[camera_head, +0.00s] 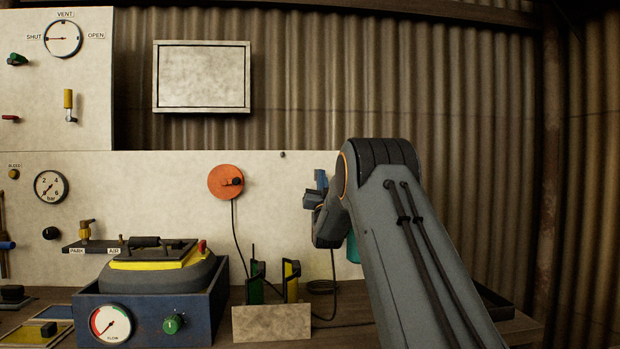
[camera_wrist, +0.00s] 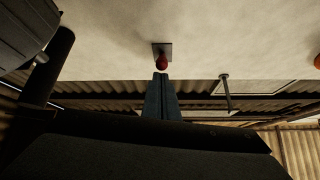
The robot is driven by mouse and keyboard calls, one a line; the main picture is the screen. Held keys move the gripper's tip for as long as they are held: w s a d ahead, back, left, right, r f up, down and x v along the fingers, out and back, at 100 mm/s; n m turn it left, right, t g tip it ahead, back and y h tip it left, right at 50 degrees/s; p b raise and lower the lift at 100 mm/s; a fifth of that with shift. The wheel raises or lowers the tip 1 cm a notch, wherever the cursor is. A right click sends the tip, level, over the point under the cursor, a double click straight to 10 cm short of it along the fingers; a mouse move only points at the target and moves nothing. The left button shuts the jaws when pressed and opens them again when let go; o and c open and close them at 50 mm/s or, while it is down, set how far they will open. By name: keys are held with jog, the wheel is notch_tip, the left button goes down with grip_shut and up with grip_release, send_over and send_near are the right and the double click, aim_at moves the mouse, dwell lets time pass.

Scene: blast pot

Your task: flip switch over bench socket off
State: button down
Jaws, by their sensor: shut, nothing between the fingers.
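A small switch with a red tip on a dark square plate (camera_wrist: 163,47) is on the pale wall panel in the wrist view. My gripper (camera_wrist: 161,76) is shut and empty, its blue fingertips just below the red tip in that picture. I cannot tell whether they touch it. In the head view my gripper (camera_head: 320,180) is at the pale panel, right of the orange disc. The switch is hidden there behind my gripper and arm. A teal piece (camera_head: 353,248) shows partly beside my arm; I cannot tell whether it belongs to the bench socket.
The orange disc (camera_head: 226,182) with a dark cable is left of my gripper. A peg (camera_wrist: 227,93) sticks out of the panel. Below are a holder (camera_head: 271,322) with green and yellow pieces and a blue box (camera_head: 160,315) with a gauge.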

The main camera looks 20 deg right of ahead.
notch_tip(320, 180, up, 4)
jog(key=s, duration=0.2)
jog(key=s+a+f+b, duration=0.2)
jog(key=s+f, duration=0.4)
jog(key=f, duration=0.2)
jog(key=shift+f, duration=0.3)
jog(key=shift+a, duration=0.1)
